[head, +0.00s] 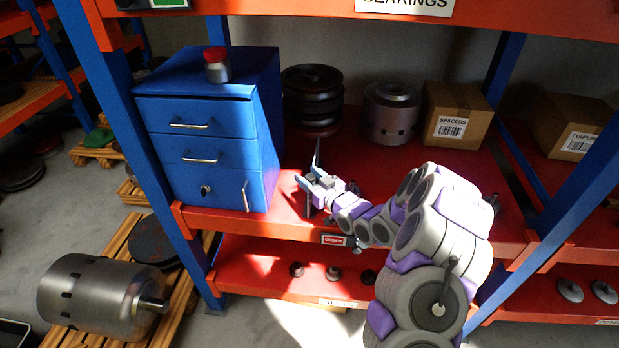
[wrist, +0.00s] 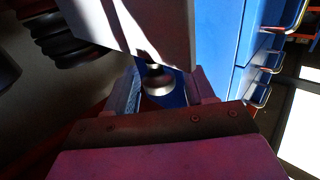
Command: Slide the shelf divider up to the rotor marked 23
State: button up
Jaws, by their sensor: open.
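The shelf divider (head: 317,153) looks like a thin upright plate, seen nearly edge-on on the red middle shelf, right of the blue cabinet. In the wrist view it seems to be the pale, partly sunlit panel (wrist: 155,28) at the top. A round metal knob (wrist: 157,80) shows just below it. My gripper (head: 312,183) is at the divider, and in the wrist view (wrist: 163,92) its jaws are open with the knob between them; contact cannot be told. A grey cylindrical rotor (head: 390,112) stands farther back on the shelf; no number is readable.
The blue drawer cabinet (head: 205,135) stands left of my gripper, with a red-capped jar (head: 217,65) on top. Dark stacked discs (head: 312,95) stand behind. A spacers box (head: 457,115) is right of the rotor. Another large rotor (head: 100,295) lies on a floor pallet.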

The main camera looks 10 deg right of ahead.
jog(key=shift+d, duration=0.15)
jog(key=shift+c, duration=0.9)
grip_shut()
